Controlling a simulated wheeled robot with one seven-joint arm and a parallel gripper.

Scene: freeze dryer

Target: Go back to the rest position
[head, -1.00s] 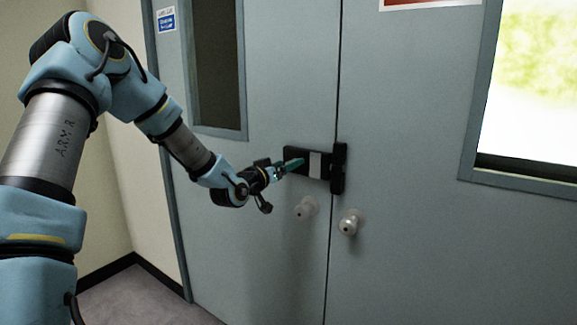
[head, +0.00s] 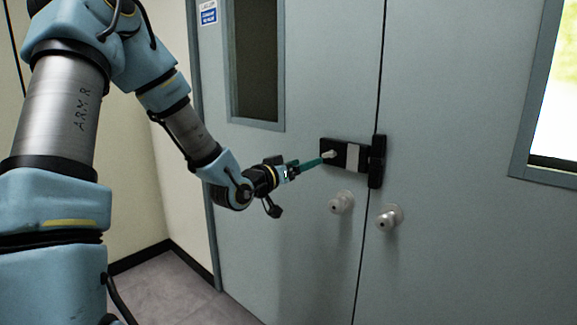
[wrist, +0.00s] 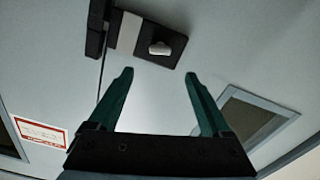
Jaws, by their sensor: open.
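My gripper (head: 308,165) is in front of the grey double door (head: 290,210), close to the black latch (head: 338,152). In the wrist view its two green fingers (wrist: 158,92) are spread apart with nothing between them. The latch (wrist: 183,62) shows beyond the fingertips, with a pale knob (wrist: 160,48) on its plate. The knob stands clear of both fingers in that view. In the head view the fingertips overlap the latch's left part, and the exact gap is hard to tell.
Two round door knobs (head: 342,202) (head: 389,217) sit below the latch. The left door leaf has a dark narrow window (head: 253,60), the right leaf a bright one (head: 555,100). A cream wall (head: 150,190) stands to the left. Grey floor (head: 175,295) shows at lower left.

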